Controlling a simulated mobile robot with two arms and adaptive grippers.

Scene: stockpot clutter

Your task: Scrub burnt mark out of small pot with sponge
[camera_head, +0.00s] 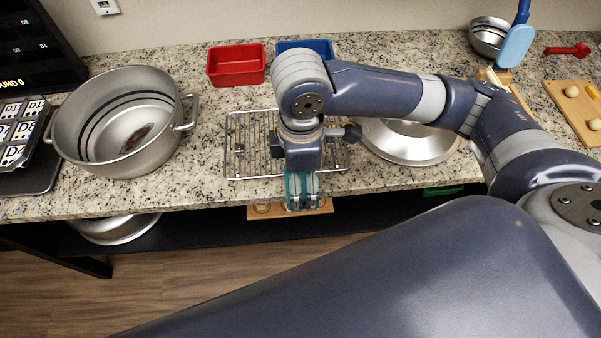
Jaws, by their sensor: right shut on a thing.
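A steel pot (165,141) with two side handles stands upright on the left of the counter. A dark brown burnt mark (136,138) shows on its inside bottom. My right gripper (302,205) points down at the counter's front edge, right of the pot and apart from it. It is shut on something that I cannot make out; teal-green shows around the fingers. I cannot pick out the sponge for certain. My left gripper is not in view.
A wire rack (240,150) lies behind my right gripper. Red (236,66) and blue (305,46) bins stand at the back. A steel lid or pan (410,148) is right of the rack, partly hidden by my arm. A small steel bowl (487,38) stands at the back right.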

